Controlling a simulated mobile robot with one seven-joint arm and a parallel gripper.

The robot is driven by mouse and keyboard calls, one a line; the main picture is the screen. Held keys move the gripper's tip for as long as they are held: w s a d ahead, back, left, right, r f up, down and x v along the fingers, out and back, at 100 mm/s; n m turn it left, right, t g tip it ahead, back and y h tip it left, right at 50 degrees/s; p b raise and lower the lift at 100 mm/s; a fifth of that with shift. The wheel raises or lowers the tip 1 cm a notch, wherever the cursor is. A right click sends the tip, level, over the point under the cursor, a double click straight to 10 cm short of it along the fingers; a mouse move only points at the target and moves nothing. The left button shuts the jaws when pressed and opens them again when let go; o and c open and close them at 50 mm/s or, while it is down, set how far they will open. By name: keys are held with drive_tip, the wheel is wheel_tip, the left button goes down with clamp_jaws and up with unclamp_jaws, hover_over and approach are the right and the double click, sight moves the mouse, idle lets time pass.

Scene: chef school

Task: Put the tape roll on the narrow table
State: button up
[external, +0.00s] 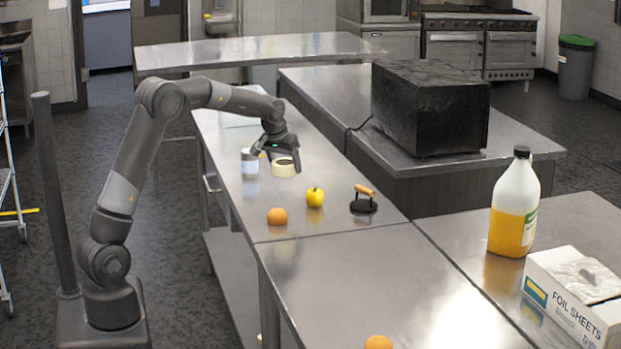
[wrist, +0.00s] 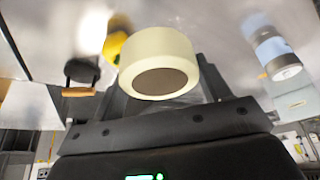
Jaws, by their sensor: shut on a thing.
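The cream tape roll (external: 284,169) is between the fingers of my gripper (external: 277,160), over the far part of a long steel table (external: 238,205). In the wrist view the tape roll (wrist: 158,48) shows its round dark opening, with a dark finger on each side of my gripper (wrist: 165,80). My gripper is shut on the roll. I cannot tell whether the roll touches the tabletop. Another long, slim steel table (external: 250,49) stands across the back, bare on top. The pictures do not settle which table is the narrow one.
A can (external: 250,162) stands just left of the roll. A yellow fruit (external: 315,197), an orange (external: 277,216) and a black press with a wooden handle (external: 363,204) lie nearer. A black box-shaped appliance (external: 430,107) stands on the counter to the right.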

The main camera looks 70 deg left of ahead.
drive_tip(key=w+d+m+t+h, duration=0.15)
drive_tip(key=d+m, duration=0.25)
drive_tip(key=d, duration=1.1)
drive_tip(key=w+d+m+h, duration=0.2)
drive_tip(key=w+d+m, duration=0.15)
drive_tip(key=d, duration=1.05)
drive_tip(key=s+d+m+g+h, duration=0.1)
drive_tip(key=s+d+m, duration=0.25)
drive_tip(key=d, duration=0.65)
drive_tip(key=s+d+m+h, duration=0.1)
drive_tip(key=s+d+m, duration=0.3)
drive_tip(key=d, duration=0.6)
drive_tip(key=s+d+m+g+h, duration=0.1)
drive_tip(key=s+d+m, duration=0.3)
drive_tip(key=d, duration=0.6)
drive_tip(key=n, duration=0.1)
hover_over(347, 289)
drive_tip(key=s, duration=0.1)
drive_tip(key=f, duration=0.4)
drive_tip(key=a+f, duration=0.1)
drive_tip(key=f, duration=0.1)
drive_tip(key=shift+f, duration=0.3)
drive_tip(key=shift+w+f, duration=0.1)
drive_tip(key=shift+f, duration=1.95)
drive_tip(key=shift+f, duration=0.15)
